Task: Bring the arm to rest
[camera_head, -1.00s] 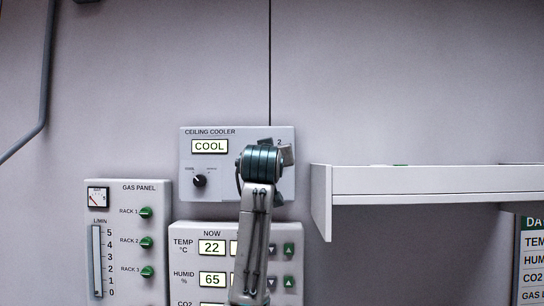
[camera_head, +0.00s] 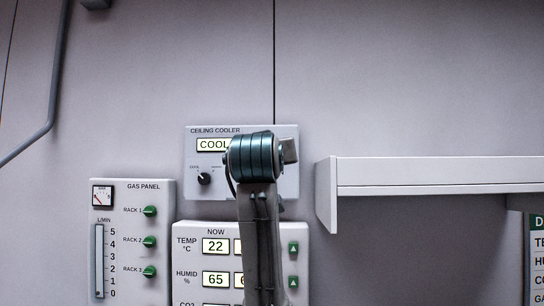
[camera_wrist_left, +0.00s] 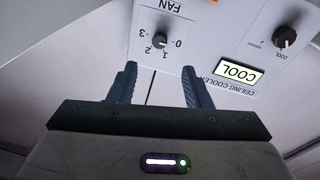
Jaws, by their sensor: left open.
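My left gripper (camera_wrist_left: 158,84) shows in the left wrist view with its two dark fingers apart and nothing between them. It points toward the ceiling cooler panel (camera_wrist_left: 215,60), which appears upside down there, with a FAN knob (camera_wrist_left: 160,40), a COOL display (camera_wrist_left: 240,72) and a second dark knob (camera_wrist_left: 284,36). I cannot tell how far the fingertips are from the panel. In the head view one of my arms rises in front of the ceiling cooler panel (camera_head: 190,150) and hides its right part. No gripper fingers can be made out in the head view.
A gas panel (camera_head: 130,215) with green knobs is on the wall at the left. A climate panel (camera_head: 215,263) with readouts is below the cooler panel, partly behind my arm. A white shelf (camera_head: 430,173) juts out at the right.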

